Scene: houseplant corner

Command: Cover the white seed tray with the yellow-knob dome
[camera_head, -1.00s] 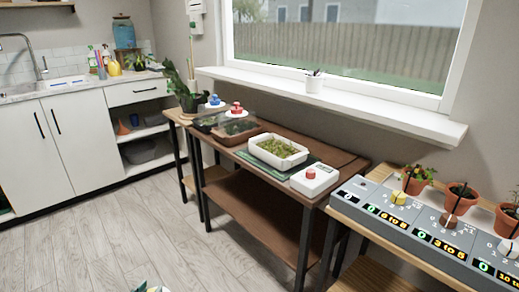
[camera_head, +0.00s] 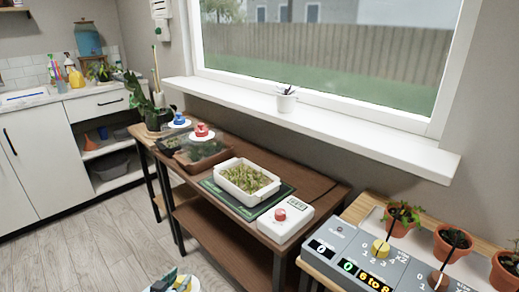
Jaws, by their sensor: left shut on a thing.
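The white seed tray (camera_head: 270,190) stands uncovered on a dark green mat (camera_head: 285,190) on the brown bench, with green seedlings inside. My left gripper (camera_head: 174,284) shows only partly at the bottom edge, in front of the bench and well short of the tray. It is shut on a yellow knob (camera_head: 183,282) with a bit of white around it, seemingly the yellow-knob dome; the rest of the dome is cut off by the frame. My right gripper is out of view.
Two domes, with a blue knob (camera_head: 179,119) and a red knob (camera_head: 201,130), cover trays left of the white tray. A white device with a red button (camera_head: 280,215) stands close at its right. A dial panel (camera_head: 370,255) and potted plants stand further right.

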